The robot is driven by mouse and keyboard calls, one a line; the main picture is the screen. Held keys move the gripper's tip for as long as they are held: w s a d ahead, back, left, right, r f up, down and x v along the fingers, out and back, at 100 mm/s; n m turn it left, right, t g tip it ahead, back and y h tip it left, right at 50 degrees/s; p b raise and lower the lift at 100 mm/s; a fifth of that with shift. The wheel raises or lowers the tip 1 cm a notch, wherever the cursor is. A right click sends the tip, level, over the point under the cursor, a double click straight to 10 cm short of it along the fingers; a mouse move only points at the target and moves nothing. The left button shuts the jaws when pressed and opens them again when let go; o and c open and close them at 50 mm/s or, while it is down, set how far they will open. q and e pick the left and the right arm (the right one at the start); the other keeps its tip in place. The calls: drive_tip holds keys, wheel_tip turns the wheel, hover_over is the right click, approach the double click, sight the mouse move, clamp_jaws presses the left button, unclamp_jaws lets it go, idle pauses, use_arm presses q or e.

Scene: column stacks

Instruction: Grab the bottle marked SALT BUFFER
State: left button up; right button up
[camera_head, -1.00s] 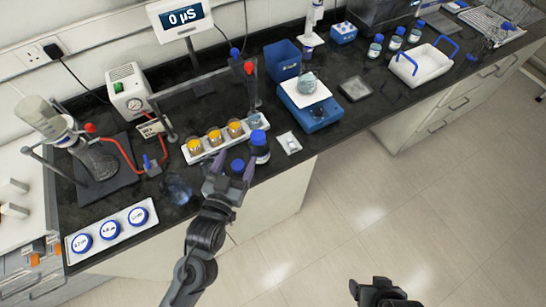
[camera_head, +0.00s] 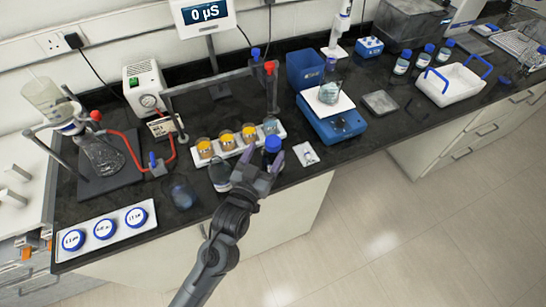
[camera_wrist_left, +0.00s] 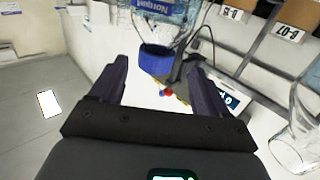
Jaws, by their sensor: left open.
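A bottle with a blue cap (camera_head: 272,145) stands near the front edge of the black bench. In the left wrist view, a clear bottle with a blue cap (camera_wrist_left: 155,60) shows upside down beyond the fingers; its label is partly cut off. My left gripper (camera_head: 262,162) is open just in front of the capped bottle, with no clear contact. A second bottle (camera_head: 220,177) stands just left of the gripper, partly hidden by it. I cannot read SALT BUFFER on any label. My right gripper is out of view.
A blue balance (camera_head: 335,122) carries a flask (camera_head: 328,90). More blue-capped bottles (camera_head: 424,55) stand by a white tray (camera_head: 452,85). A small beaker (camera_head: 180,192) is at left.

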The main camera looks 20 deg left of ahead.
sight(270, 149)
use_arm(q)
drive_tip(key=shift+w+d+f, duration=0.1)
drive_tip(key=shift+w+d, duration=0.05)
drive_tip(key=shift+w, duration=1.15)
drive_tip(key=shift+w+d+f, duration=0.1)
drive_tip(key=shift+w, duration=1.15)
drive_tip(key=shift+c, duration=0.2)
drive_tip(key=shift+r, duration=0.15)
clamp_jaws()
